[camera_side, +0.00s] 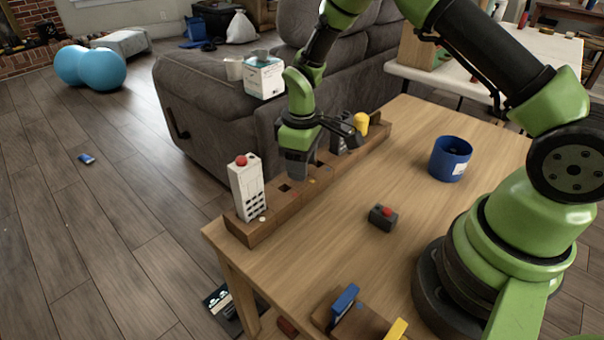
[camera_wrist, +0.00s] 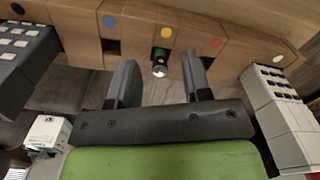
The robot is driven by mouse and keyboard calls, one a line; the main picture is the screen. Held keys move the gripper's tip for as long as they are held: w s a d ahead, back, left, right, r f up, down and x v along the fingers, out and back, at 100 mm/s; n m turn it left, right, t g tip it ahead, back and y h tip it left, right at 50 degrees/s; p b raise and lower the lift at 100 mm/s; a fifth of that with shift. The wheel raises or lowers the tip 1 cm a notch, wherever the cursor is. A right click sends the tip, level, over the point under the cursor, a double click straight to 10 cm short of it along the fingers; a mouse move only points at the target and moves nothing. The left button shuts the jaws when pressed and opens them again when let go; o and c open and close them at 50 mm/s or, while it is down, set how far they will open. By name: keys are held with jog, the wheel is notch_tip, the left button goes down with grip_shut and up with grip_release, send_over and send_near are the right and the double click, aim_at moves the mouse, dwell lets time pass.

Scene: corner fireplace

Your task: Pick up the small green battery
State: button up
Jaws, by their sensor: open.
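The small green battery (camera_wrist: 160,54) stands in a slot of the wooden rack (camera_wrist: 185,37), below the yellow dot, with a pale round end showing. My gripper (camera_wrist: 161,68) is open, with one finger on each side of the battery in the wrist view; I cannot tell whether either finger touches it. In the side view my gripper (camera_side: 297,170) points down over the middle of the rack (camera_side: 259,229) and hides the battery there.
A white remote (camera_side: 246,190) stands at the rack's near end. A grey device (camera_side: 341,140) and a yellow-topped item (camera_side: 361,123) stand at its far end. A blue cup (camera_side: 450,160) and a small dark box with a red button (camera_side: 382,217) are on the table (camera_side: 330,250).

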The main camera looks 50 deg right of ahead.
jog(key=shift+f, duration=0.3)
grip_shut()
notch_tip(320, 180, up, 9)
jog(key=shift+w+d+r, duration=0.1)
jog(key=shift+d+r, duration=0.05)
jog(key=d+r, duration=0.8)
jog(key=d, duration=0.4)
jog(key=shift+d, duration=0.1)
